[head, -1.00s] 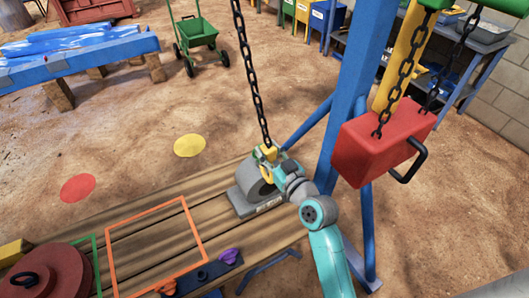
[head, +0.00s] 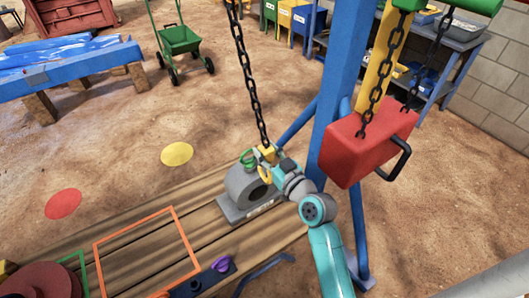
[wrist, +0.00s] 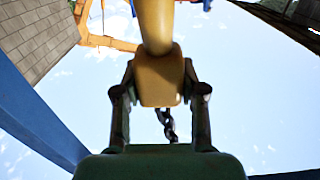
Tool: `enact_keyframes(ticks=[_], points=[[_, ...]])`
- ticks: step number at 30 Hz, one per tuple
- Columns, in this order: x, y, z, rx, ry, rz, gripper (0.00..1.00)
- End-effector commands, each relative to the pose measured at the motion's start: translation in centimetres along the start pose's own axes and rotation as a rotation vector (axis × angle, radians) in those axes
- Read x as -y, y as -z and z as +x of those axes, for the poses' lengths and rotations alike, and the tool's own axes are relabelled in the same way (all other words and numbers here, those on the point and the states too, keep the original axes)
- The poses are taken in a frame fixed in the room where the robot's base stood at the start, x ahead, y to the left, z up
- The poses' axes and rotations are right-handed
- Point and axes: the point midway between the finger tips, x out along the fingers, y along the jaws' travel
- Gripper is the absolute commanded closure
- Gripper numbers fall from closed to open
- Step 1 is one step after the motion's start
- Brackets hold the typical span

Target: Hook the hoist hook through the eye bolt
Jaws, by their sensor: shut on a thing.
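The yellow hoist hook hangs on a dark chain (head: 251,90); its curved lower part (head: 264,174) shows beside my gripper in the head view. My gripper (head: 272,158) is shut on the hook's yellow block, which sits between the two fingers in the wrist view (wrist: 160,80). A green ring, seemingly the eye bolt (head: 247,158), stands on top of the grey bearing housing (head: 238,188). The hook is just right of the ring in the head view, and I see no hook tip inside the ring. Whether they touch cannot be told.
The housing sits on a plank bench (head: 150,222) with an orange frame outline (head: 140,222). A purple ring-shaped part (head: 222,264) lies nearer on the bench.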

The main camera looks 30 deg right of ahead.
Motion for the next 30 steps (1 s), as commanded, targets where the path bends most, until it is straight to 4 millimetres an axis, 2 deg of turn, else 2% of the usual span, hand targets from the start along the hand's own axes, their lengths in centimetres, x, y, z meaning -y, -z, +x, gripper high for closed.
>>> enact_keyframes(ticks=[8,30], points=[[0.0,-0.1,0.1,0.002,0.0,0.0,1.0],[0.0,-1.1,3.1,0.01,0.001,0.001,1.0]])
